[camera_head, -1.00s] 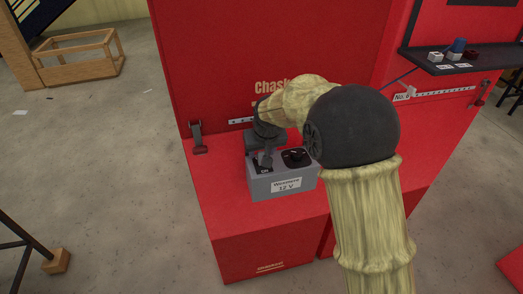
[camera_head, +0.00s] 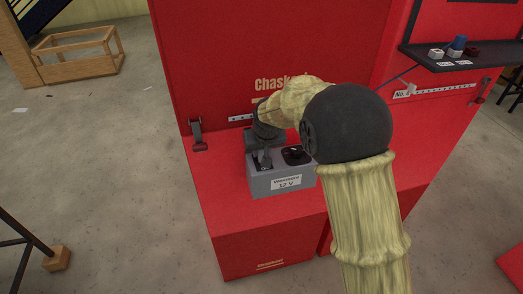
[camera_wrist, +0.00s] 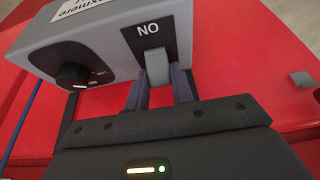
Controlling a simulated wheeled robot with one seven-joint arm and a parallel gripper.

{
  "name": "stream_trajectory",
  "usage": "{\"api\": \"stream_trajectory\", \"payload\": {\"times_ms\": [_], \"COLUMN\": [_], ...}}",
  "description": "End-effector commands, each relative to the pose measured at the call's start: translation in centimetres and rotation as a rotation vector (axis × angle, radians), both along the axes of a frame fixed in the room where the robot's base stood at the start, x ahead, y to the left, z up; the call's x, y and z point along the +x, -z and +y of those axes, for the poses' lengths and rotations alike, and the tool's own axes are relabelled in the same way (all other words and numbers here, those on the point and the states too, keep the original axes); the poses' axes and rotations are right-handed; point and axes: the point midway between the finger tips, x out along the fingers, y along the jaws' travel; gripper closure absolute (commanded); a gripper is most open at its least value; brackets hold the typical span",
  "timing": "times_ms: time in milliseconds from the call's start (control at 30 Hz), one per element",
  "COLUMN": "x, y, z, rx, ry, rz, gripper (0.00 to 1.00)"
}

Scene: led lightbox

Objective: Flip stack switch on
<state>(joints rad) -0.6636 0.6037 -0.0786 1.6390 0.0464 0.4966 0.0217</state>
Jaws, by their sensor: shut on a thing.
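The grey switch box (camera_head: 268,187), labelled "Waxmere 12 V", sits on the red ledge. In the wrist view the box (camera_wrist: 100,45) appears upside down. Its black switch plate (camera_wrist: 160,38) carries the word "ON", inverted there. A grey switch lever (camera_wrist: 157,66) sticks out from this plate. My gripper (camera_wrist: 160,84) is shut on the lever, one finger on each side. In the head view my gripper (camera_head: 263,161) is over the left part of the box, and the lever cannot be told apart there.
A black knob (camera_head: 296,155) is on the box's right side and shows in the wrist view (camera_wrist: 73,75). A red panel (camera_head: 270,50) stands behind. A dark shelf (camera_head: 450,62) with small parts is at upper right.

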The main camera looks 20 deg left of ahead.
Motion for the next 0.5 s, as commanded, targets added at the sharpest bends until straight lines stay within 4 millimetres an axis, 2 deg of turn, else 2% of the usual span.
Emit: {"api": "stream_trajectory", "payload": {"times_ms": [500], "x": [-0.59], "y": [0.56], "z": [-0.34], "rx": [0.090], "ry": [-0.001], "rz": [-0.147], "gripper": [0.99]}}
